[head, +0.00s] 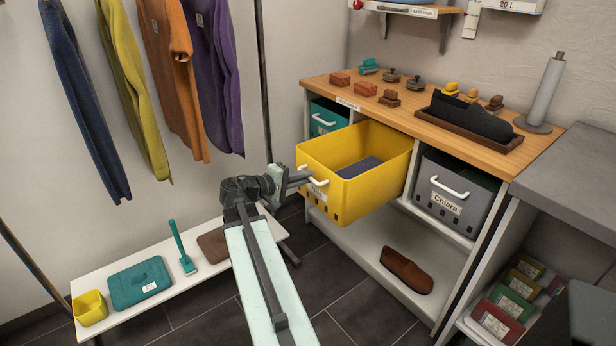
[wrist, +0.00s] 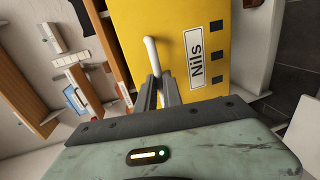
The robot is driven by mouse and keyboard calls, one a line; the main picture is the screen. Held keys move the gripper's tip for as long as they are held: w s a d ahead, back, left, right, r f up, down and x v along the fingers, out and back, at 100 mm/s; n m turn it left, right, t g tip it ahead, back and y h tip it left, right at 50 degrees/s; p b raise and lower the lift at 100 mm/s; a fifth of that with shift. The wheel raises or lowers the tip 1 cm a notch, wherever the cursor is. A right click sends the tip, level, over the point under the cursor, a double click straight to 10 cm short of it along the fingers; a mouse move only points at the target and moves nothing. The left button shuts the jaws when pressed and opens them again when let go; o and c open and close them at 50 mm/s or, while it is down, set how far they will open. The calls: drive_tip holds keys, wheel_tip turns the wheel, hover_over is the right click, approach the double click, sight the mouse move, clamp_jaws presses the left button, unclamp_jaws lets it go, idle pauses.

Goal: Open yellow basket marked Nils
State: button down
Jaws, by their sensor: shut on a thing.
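The yellow basket (head: 372,188) is pulled well out of the middle bay of the wooden-topped shelf unit, and a dark flat item (head: 360,167) lies inside it. Its front carries a white handle (wrist: 151,56) and a label reading Nils (wrist: 195,55) in the wrist view. My gripper (head: 304,178) is at the basket's front and shut on the white handle. The fingers (wrist: 158,92) cover part of the handle in the wrist view. In the head view the gripper partly hides the label.
A grey basket marked Chiara (head: 452,196) sits right of the yellow one; a teal basket (head: 327,118) sits left. A brown shoe (head: 406,270) lies on the lower shelf. A white bench (head: 190,272) with teal items stands at left. Dark floor (head: 345,275) shows below the basket.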

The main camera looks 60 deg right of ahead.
drive_tip(key=shift+w+d, duration=0.1)
drive_tip(key=shift+w, duration=0.05)
drive_tip(key=c, duration=1.5)
unclamp_jaws()
drive_tip(key=p+v, duration=0.1)
drive_tip(key=v, duration=0.6)
drive_tip(key=shift+a+p, duration=0.3)
drive_tip(key=shift+a, duration=0.05)
